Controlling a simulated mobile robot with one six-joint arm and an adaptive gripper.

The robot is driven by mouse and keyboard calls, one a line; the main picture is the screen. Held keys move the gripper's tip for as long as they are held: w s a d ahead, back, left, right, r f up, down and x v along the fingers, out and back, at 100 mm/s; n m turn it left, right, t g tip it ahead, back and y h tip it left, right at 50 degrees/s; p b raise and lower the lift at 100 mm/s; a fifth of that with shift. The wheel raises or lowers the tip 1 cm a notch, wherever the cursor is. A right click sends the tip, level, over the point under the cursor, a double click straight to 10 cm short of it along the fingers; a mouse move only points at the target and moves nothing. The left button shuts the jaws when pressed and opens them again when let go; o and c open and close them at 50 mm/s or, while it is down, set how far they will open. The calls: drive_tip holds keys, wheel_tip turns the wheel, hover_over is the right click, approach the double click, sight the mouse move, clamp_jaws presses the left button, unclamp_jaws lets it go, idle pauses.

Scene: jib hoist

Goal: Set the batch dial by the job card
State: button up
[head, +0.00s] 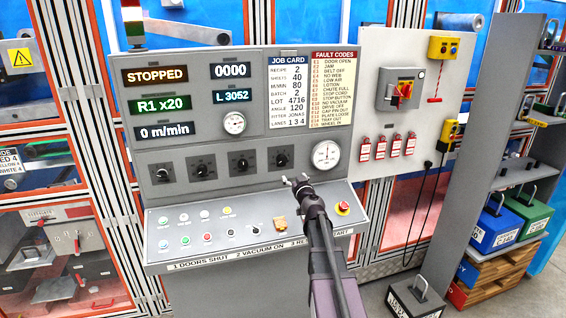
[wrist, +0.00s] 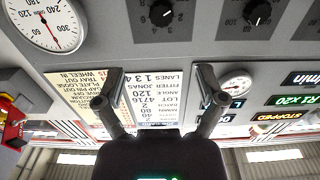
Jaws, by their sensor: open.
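The job card (head: 289,91) on the upright panel reads recipe 2, sheets 40, m/min 80, batch 2. It also shows upside down in the wrist view (wrist: 160,108). Below it, four black dials form a row, the rightmost (head: 282,159) nearest the large gauge. Their labels are too small to read, so I cannot tell which is the batch dial. Two dials show at the top of the wrist view, one (wrist: 160,12) centred above the fingers. My gripper (head: 296,180) is open and empty, in front of the panel below the rightmost dial, apparently touching nothing.
Displays read STOPPED (head: 156,75), R1 x20, 0 m/min, 0000 and L 3052. A sloped desk (head: 240,228) holds several buttons and a red emergency stop (head: 343,208). The large gauge (head: 326,155) is right of the dials. A grey post (head: 470,150) stands at right.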

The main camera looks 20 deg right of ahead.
sight(282, 161)
drive_tip(key=shift+w, duration=0.15)
drive_tip(key=w, duration=0.4)
drive_tip(key=w+d, duration=0.1)
drive_tip(key=w, duration=0.8)
drive_tip(key=shift+w+d, duration=0.2)
drive_tip(key=shift+d, duration=0.15)
drive_tip(key=c, duration=1.1)
drive_tip(key=shift+c, duration=0.2)
drive_tip(key=shift+m, duration=0.3)
drive_tip(key=m, duration=0.8)
drive_tip(key=shift+m, duration=0.3)
